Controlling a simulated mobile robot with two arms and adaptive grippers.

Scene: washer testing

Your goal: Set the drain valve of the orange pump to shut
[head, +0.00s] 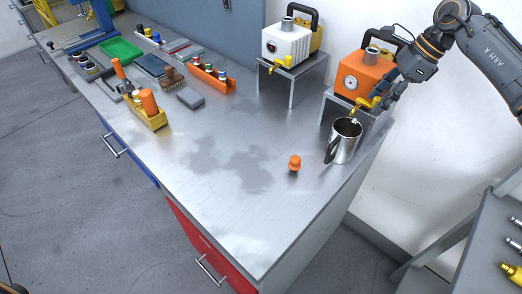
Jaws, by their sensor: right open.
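The orange pump (362,76) stands on a small metal stand at the right end of the bench. Its yellow drain valve (365,103) sticks out low on its front, above a steel mug (345,141). My right gripper (380,103) is at the valve's right side, with its fingers close to the yellow handle. It is open; I cannot tell whether it touches the handle. The fingers and the pump's right side partly hide each other. The handle's exact angle is hard to read. My left gripper is not in view.
A white pump (286,43) with a yellow valve stands on another stand to the left. An orange knob-like piece (294,163) lies on the bench (215,205) left of the mug. Tools and trays fill the far left. The bench middle is clear.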

